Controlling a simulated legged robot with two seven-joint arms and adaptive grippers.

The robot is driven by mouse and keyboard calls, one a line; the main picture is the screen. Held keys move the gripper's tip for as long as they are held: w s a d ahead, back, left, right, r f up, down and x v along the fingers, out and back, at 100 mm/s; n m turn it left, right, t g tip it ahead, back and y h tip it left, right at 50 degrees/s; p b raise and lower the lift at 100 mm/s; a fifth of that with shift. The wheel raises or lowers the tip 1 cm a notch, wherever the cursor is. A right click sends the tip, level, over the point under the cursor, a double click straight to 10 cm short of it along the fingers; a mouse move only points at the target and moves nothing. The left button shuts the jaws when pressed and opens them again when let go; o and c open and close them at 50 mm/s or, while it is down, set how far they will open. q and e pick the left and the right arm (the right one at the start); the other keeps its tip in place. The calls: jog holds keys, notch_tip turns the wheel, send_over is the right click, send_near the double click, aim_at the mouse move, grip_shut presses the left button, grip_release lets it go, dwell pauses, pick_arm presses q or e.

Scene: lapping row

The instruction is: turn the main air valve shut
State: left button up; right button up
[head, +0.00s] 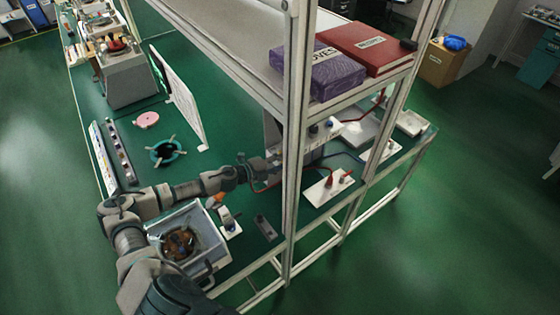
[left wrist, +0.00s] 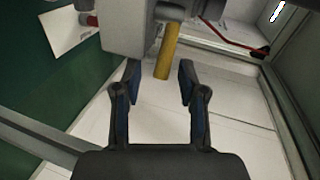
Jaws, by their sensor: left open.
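Nothing is gripped. In the head view my left gripper (head: 262,168) is beside the shelf post, close to the bench unit, and the handle cannot be made out there. My right gripper is not in view.
An upright shelf post (head: 291,150) stands right beside my left gripper. A shelf above holds a purple box (head: 325,75) and a red box (head: 368,48). A red hose (head: 340,158) runs nearby to a white plate (head: 328,187). A grey bin (head: 215,255) sits below my arm.

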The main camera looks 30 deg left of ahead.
pick_arm(q)
grip_shut()
jog(key=n+y+p, duration=0.1)
jog(key=y+p, duration=0.1)
jog(key=w+d+n+t+y+p, duration=0.1)
jog(key=n+y+p, duration=0.1)
jog(key=d+n+y+p, duration=0.1)
jog(key=n+y+p, duration=0.1)
jog(key=shift+w+f+p, duration=0.15)
jog(key=shift+w+p, duration=0.2)
jog(key=shift+c, duration=0.4)
grip_release()
jog(key=shift+o, duration=0.4)
jog(key=shift+w, duration=0.15)
